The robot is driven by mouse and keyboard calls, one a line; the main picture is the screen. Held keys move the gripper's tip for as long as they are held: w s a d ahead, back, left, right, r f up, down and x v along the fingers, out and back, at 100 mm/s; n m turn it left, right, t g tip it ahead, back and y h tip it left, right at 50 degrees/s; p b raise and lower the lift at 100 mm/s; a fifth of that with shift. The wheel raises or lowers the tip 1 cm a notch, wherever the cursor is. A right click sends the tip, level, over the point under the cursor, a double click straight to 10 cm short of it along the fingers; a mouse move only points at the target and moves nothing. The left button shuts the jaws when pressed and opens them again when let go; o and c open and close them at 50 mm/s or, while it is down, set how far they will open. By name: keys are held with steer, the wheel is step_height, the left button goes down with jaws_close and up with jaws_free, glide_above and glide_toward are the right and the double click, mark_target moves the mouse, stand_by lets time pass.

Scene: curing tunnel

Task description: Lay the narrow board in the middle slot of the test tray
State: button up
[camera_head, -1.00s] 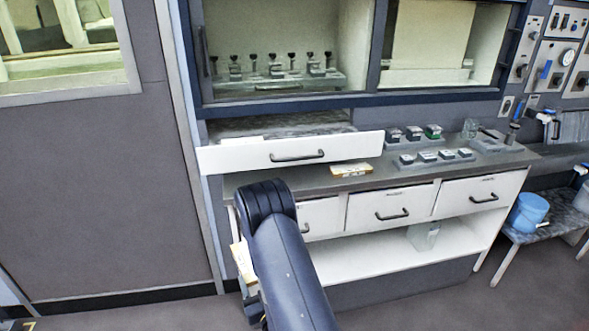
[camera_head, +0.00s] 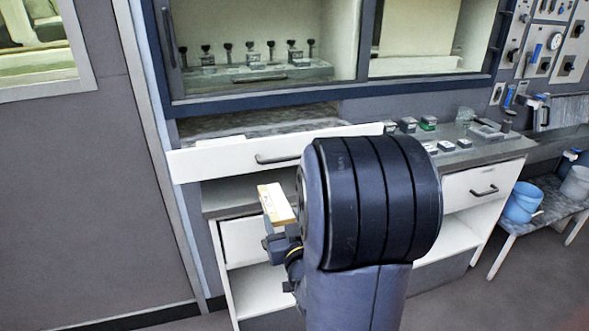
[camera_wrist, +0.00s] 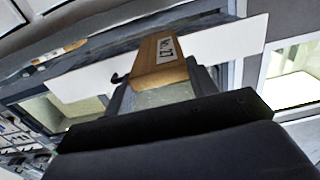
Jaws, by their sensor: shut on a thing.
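My gripper (camera_head: 277,222) is shut on a wooden board (camera_head: 274,201) and holds it in the air in front of the bench, left of my large arm joint. In the wrist view the board (camera_wrist: 158,62) has a white label with dark print and sits between the two fingers of the gripper (camera_wrist: 163,88). I cannot make out a test tray with a middle slot.
A glass-fronted cabinet with a rack of dark knobs (camera_head: 270,72) is above the drawer. Small grey blocks (camera_head: 446,146) stand on the bench's right part. My arm hides the bench's middle.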

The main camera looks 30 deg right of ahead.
mark_target(268, 188)
steer(key=shift+w+d+r, duration=0.2)
steer(key=shift+w+d, duration=0.05)
steer(key=shift+d, duration=0.1)
steer(key=p+x, duration=0.2)
steer(key=x, duration=1.5)
steer(key=shift+w+d+p, duration=0.1)
steer(key=shift+d+p, duration=0.15)
steer(key=shift+p, duration=0.1)
steer(key=shift+f, duration=1.8)
steer(key=shift+f, duration=0.15)
steer(key=o, duration=1)
